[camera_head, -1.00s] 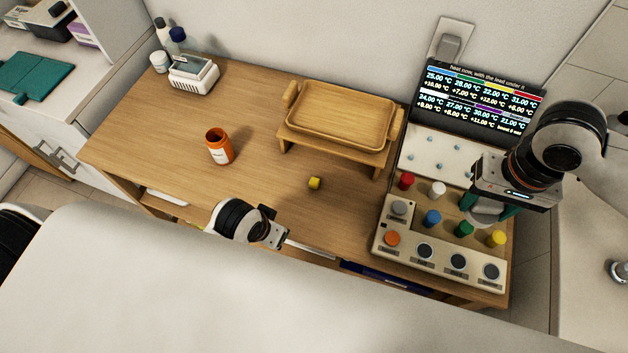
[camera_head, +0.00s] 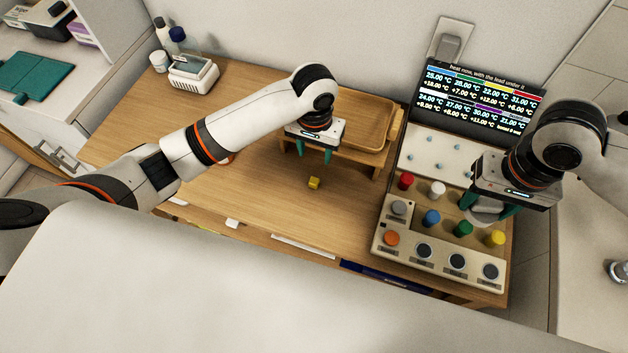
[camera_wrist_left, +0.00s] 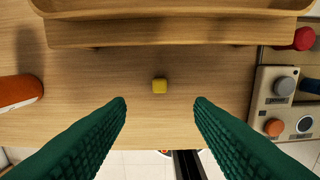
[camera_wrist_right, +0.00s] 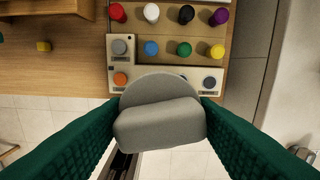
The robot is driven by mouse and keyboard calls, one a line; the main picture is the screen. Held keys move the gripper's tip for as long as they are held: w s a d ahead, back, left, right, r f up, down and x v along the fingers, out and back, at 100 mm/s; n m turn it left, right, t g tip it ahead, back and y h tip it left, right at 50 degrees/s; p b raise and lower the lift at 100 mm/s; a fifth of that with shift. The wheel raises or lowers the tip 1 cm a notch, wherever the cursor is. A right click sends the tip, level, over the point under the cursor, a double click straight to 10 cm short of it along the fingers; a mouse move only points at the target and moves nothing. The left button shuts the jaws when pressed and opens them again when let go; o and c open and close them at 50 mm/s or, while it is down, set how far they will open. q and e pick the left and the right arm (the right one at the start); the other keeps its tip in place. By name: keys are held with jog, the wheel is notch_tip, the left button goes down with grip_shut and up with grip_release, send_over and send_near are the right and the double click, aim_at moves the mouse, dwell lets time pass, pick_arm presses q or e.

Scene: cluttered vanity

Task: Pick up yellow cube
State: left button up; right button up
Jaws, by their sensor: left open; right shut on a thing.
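The small yellow cube (camera_head: 314,183) lies on the wooden table in front of the wooden tray stand. In the left wrist view the cube (camera_wrist_left: 159,86) sits ahead of and between my open fingers, apart from both. My left gripper (camera_head: 314,158) is open and empty above the table, close to the cube. It also shows in the left wrist view (camera_wrist_left: 160,104). My right gripper (camera_head: 489,212) is over the button panel, shut on a grey rounded object (camera_wrist_right: 160,115). The cube is also at the left of the right wrist view (camera_wrist_right: 43,46).
A wooden tray (camera_head: 375,125) on a stand is behind the cube, partly hidden by my left arm. A panel (camera_head: 410,241) with coloured knobs stands right, before a display (camera_head: 478,100). An orange bottle (camera_wrist_left: 18,91) is left of the cube. Table around the cube is clear.

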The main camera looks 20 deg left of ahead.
pick_arm(q)
send_over(314, 180)
jog(key=f, duration=0.6)
jog(key=shift+w+f+p, duration=0.2)
jog(key=shift+p, duration=0.2)
pick_arm(e)
jog(key=shift+r, duration=0.45)
pick_arm(q)
jog(key=f, duration=0.2)
jog(key=f+p, duration=0.1)
jog(key=f, duration=0.1)
jog(key=shift+s+f, duration=0.1)
jog(key=shift+s, duration=0.2)
pick_arm(e)
jog(key=shift+r, duration=0.5)
pick_arm(q)
jog(key=shift+f, duration=0.55)
grip_shut()
